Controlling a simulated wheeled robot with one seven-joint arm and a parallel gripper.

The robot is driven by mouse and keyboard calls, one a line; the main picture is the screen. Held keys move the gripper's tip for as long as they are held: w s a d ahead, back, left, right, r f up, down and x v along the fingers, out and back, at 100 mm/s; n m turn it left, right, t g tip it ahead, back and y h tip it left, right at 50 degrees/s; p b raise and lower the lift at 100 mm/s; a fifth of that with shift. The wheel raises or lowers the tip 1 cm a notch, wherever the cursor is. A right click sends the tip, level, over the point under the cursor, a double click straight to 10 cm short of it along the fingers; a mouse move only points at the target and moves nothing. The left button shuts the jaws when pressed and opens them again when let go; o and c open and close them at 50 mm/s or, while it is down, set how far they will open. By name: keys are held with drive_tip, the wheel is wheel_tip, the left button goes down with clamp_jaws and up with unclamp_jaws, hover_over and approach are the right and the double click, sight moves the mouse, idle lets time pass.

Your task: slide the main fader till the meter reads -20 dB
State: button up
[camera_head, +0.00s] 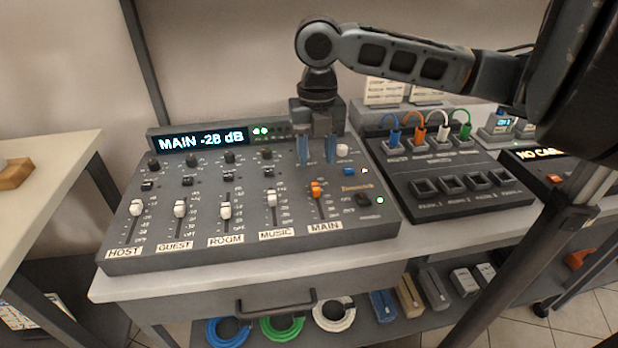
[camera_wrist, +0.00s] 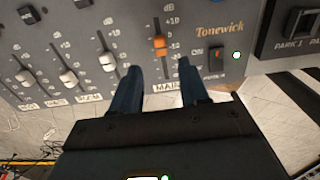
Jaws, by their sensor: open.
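The mixing desk (camera_head: 150,240) has a display (camera_head: 201,140) that reads MAIN -28 dB. The main fader's orange cap (camera_head: 317,190) sits around the middle of its slot, above the MAIN label. It also shows in the wrist view (camera_wrist: 159,44). My gripper (camera_head: 316,162) is open and empty, with its blue fingers pointing down over the upper part of the main strip. In the wrist view the fingertips (camera_wrist: 157,66) stand to either side of the main strip, and the cap lies between and beyond them. I see no contact with the cap.
White-capped faders for HOST, GUEST, ROOM and MUSIC (camera_head: 272,199) stand left of the main one. A lit switch (camera_head: 363,200) is close on its right. A patch box (camera_head: 450,190) with coloured cables stands right of the desk. The table's front edge is clear.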

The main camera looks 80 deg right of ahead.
sight(315, 186)
drive_tip(key=shift+f, duration=3.8)
clamp_jaws()
